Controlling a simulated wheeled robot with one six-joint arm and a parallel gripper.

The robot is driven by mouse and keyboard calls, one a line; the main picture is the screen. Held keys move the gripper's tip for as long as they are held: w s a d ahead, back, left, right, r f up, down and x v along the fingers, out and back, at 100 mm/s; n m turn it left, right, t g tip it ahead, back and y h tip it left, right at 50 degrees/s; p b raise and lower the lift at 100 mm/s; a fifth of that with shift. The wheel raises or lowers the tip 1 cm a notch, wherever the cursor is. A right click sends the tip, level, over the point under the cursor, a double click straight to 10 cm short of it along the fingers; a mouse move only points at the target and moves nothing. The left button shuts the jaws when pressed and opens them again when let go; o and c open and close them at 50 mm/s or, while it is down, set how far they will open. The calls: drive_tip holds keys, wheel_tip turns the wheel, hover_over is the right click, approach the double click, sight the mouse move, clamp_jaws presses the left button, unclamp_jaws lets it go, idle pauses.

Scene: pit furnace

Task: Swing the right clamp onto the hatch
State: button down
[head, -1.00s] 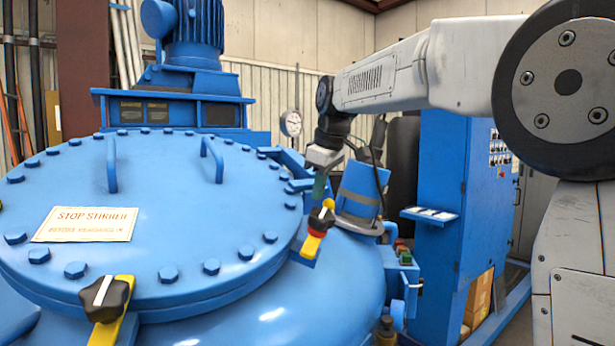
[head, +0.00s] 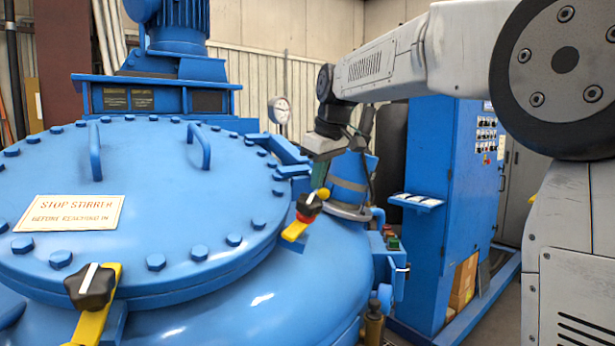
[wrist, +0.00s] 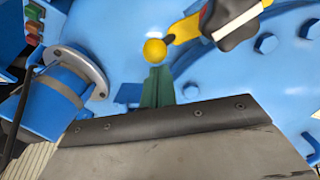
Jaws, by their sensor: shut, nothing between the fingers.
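The right clamp is a yellow bar (head: 294,231) with a black knob (head: 307,205) and a yellow ball end (head: 323,193). It sits beside the right rim of the round blue hatch (head: 150,200), and its bar slants across the view. My gripper (head: 319,178) is just above and behind the ball. In the wrist view its green fingers (wrist: 157,88) are closed together, with tips close below the yellow ball (wrist: 155,51); I cannot tell whether they touch. The black knob (wrist: 232,20) shows beyond, partly cut off by the frame.
A blue angled port (head: 348,183) stands close right of the clamp. Another yellow clamp (head: 93,310) is at the hatch's front rim. A sign (head: 70,212) and two handles are on the hatch. A blue control cabinet (head: 445,210) stands to the right.

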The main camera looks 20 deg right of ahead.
drive_tip(key=s+d+f+m, duration=0.2)
drive_tip(key=s+m, duration=0.3)
drive_tip(key=m, duration=0.2)
drive_tip(key=s+d+f+m, duration=0.2)
drive_tip(key=s+m, duration=0.2)
drive_tip(key=m, duration=0.3)
drive_tip(key=shift+s+f+y, duration=0.3)
drive_tip(key=shift+s, duration=0.1)
drive_tip(key=shift+f, duration=0.1)
drive_tip(key=shift+s, duration=0.1)
idle(0.3)
drive_tip(key=d+r, duration=0.4)
drive_tip(key=r, duration=0.7)
drive_tip(key=shift+s+d, duration=0.3)
drive_tip(key=shift+s, duration=0.1)
